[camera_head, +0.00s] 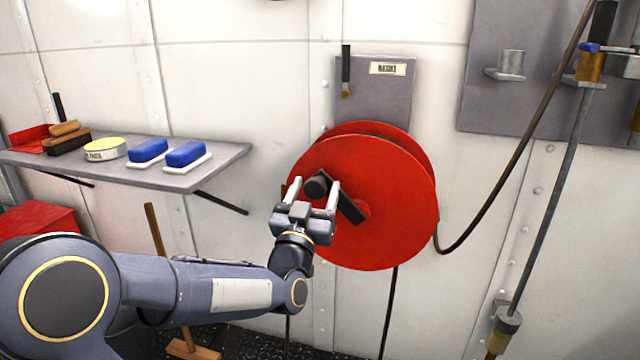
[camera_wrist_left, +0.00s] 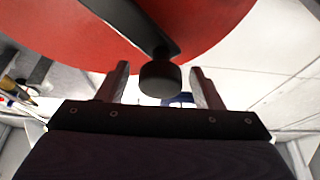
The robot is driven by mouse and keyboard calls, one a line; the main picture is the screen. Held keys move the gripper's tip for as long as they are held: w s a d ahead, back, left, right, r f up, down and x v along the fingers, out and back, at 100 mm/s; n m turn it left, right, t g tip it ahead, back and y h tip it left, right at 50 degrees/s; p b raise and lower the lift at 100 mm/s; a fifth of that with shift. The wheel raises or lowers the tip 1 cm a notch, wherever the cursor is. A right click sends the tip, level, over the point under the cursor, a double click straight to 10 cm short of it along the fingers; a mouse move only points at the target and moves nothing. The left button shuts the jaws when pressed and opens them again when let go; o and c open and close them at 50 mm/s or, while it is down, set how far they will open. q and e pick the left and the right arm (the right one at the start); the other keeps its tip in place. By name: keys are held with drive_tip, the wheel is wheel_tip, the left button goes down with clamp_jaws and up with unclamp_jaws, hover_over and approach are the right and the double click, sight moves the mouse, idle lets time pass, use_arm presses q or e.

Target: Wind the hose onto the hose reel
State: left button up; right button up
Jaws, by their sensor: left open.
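The red hose reel (camera_head: 385,235) is mounted on the wall on a grey plate. Its black crank arm (camera_head: 349,207) runs from the hub up and left to a dark round knob (camera_head: 316,186). The dark hose (camera_head: 521,140) hangs in a curve from the upper right to the reel's right side. My left gripper (camera_head: 313,184) is open, with its fingers on either side of the knob. In the left wrist view the knob (camera_wrist_left: 160,80) sits between the fingers, with gaps on both sides. My right gripper is not in view.
A grey wall shelf (camera_head: 218,160) at the left holds blue brushes (camera_head: 184,154), a round tin (camera_head: 105,149) and other items. A long-handled tool (camera_head: 545,200) hangs at the right. A wooden-handled tool (camera_head: 156,230) stands below the shelf.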

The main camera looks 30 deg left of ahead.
use_arm(q)
drive_tip(key=shift+x, duration=1.2)
